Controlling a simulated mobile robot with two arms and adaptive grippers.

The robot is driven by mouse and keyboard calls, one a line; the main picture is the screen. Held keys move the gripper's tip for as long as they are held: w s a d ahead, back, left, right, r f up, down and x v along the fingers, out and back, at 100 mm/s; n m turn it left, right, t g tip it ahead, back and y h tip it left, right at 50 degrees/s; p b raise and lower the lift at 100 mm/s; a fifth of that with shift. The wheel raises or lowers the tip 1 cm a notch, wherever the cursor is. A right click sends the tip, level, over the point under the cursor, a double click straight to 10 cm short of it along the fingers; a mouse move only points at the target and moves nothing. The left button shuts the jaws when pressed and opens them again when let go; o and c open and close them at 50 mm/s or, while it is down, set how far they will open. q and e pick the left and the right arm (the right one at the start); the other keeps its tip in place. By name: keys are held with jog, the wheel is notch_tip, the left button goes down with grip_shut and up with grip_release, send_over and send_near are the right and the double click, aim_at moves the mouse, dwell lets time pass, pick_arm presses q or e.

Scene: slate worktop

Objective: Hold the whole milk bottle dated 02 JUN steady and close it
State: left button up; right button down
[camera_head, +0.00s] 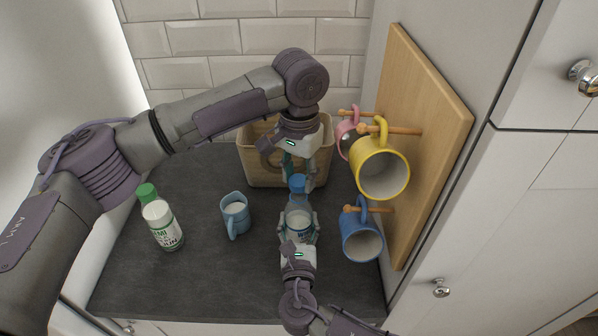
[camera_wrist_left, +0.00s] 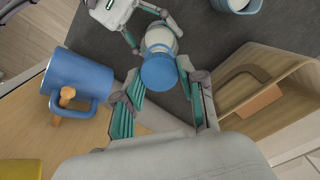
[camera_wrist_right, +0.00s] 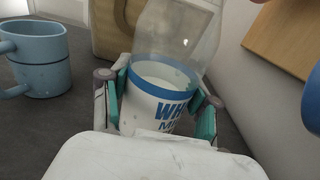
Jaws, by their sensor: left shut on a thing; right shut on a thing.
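The whole milk bottle (camera_head: 299,222) is clear with a white label, a blue band and blue lettering reading "WH" in the right wrist view (camera_wrist_right: 160,95). It stands roughly upright, with milk inside; its date is not readable. My right gripper (camera_head: 298,232) is shut around its body. The blue cap (camera_head: 298,184) is over the bottle's top; it also shows in the left wrist view (camera_wrist_left: 165,72). My left gripper (camera_head: 298,172), reaching in from above and behind, is shut on the cap. I cannot tell whether the cap touches the neck.
A green-capped milk bottle (camera_head: 163,226) and a light blue mug (camera_head: 235,215) stand to the left. Yellow (camera_head: 383,175), blue (camera_head: 361,238) and pink (camera_head: 346,136) mugs hang from a wooden board (camera_head: 425,130) close on the right.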

pick_arm(q)
jog(key=shift+f, duration=0.6)
jog(key=shift+f, duration=0.6)
